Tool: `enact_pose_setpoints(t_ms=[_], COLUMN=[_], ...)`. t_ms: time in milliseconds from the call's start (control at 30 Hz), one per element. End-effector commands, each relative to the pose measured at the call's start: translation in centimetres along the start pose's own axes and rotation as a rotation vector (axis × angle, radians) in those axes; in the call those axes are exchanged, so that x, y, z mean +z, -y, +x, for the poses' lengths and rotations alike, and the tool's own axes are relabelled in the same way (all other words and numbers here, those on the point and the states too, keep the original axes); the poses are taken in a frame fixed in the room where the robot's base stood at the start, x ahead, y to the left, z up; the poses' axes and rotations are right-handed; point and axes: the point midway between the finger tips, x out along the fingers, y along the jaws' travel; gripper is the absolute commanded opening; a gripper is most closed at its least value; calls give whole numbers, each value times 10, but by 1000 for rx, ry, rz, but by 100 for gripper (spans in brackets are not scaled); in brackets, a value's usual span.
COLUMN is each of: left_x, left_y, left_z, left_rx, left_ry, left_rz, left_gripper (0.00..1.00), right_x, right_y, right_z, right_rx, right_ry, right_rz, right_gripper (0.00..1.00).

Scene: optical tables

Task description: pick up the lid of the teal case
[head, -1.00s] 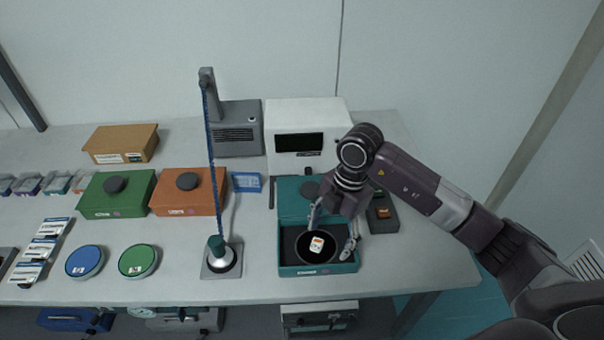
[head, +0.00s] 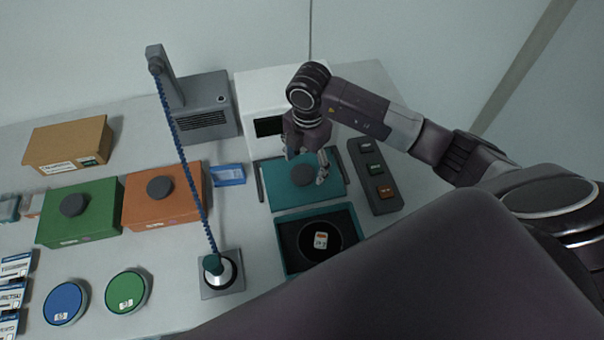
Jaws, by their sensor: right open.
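The teal case (head: 284,256) stands open near the table's front edge, with a dark inside. A small white and orange item (head: 320,240) sits in it on a round black area. The teal lid (head: 276,190) lies just behind the case and carries a round dark grey knob (head: 303,174). My right gripper (head: 305,168) is open above the lid, with its fingers on either side of the knob's area. I cannot tell whether the fingers touch it. My left gripper is out of view.
A grey button panel (head: 367,157) lies right of the lid. A white device (head: 248,90) stands behind it. Green (head: 95,225) and orange (head: 140,212) boxes stand left. A stand with a blue chain (head: 188,180) rises nearby. My own arm link covers the front right.

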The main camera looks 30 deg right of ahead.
Motion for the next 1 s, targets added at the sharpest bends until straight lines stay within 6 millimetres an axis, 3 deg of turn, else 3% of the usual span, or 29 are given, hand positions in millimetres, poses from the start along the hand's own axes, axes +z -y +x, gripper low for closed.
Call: enact_pose_setpoints(t_ms=[33, 300, 467, 900, 1000], left_x=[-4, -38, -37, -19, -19], left_y=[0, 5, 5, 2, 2], left_z=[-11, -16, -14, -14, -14], left_rx=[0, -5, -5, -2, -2], left_ry=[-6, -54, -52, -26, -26], left_rz=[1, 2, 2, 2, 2], left_gripper=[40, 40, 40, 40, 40], right_x=[-2, -1, -1, -1, -1], right_y=[0, -1, -1, -1, -1], right_z=[4, 30, 31, 30, 30], right_rx=[-6, 0, 0, 0, 1], right_ry=[-4, 0, 0, 0, 0], right_rz=[0, -1, -2, -1, -1], right_gripper=[67, 67, 67, 20, 17])
